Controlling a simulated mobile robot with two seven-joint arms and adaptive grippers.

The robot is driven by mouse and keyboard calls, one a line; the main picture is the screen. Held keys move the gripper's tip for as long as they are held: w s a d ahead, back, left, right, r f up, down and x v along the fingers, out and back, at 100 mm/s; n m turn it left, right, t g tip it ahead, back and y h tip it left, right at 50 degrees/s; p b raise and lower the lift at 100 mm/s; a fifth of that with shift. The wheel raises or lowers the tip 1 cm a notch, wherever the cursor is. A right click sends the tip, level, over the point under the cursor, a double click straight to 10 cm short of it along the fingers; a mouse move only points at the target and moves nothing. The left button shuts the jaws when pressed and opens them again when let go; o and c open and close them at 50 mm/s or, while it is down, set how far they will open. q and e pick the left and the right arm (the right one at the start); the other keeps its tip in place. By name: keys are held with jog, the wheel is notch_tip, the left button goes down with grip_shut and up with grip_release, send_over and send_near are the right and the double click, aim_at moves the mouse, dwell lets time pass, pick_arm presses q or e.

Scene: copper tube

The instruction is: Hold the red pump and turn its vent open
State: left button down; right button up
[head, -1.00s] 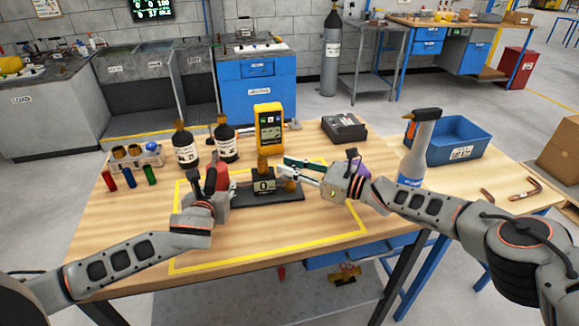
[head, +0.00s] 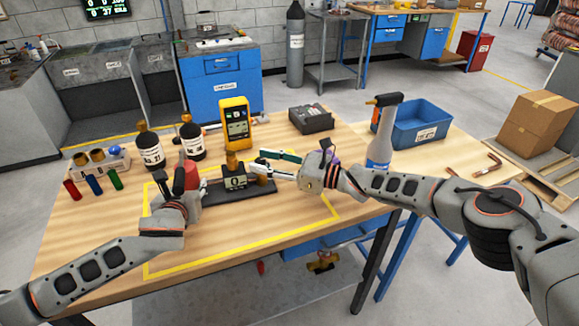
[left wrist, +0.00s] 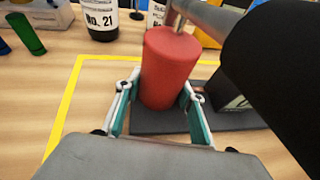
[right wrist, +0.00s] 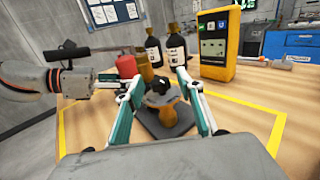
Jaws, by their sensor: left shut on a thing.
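The red pump (left wrist: 172,65) is a red cylinder, upright at the left end of a dark base plate (head: 240,196); it also shows in the head view (head: 186,176) and right wrist view (right wrist: 127,66). My left gripper (left wrist: 155,100) is shut on it, with a finger on each side; in the head view the gripper (head: 190,200) partly hides it. A gauge block (head: 235,182) reading 0 and brass fittings stand on the plate. A black knob (right wrist: 160,87) tops a brass fitting (right wrist: 168,113). My right gripper (right wrist: 163,115) is open around it, fingers apart on both sides. Which part is the vent is unclear.
Two dark bottles (head: 150,152) and a yellow meter (head: 236,122) stand behind the plate. Coloured cylinders (head: 94,185) lie at left. A spray bottle (head: 382,135) and blue bin (head: 425,125) stand at right. Yellow tape marks the work area.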

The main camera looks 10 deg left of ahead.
jog(key=d, duration=0.3)
jog(key=s+d, duration=0.1)
jog(key=d, duration=0.3)
jog(key=s+d, duration=0.1)
jog(key=d, duration=0.2)
jog(key=shift+d, duration=0.2)
pick_arm(q)
jog(key=shift+a, duration=0.1)
jog(key=c, duration=1.2)
grip_release()
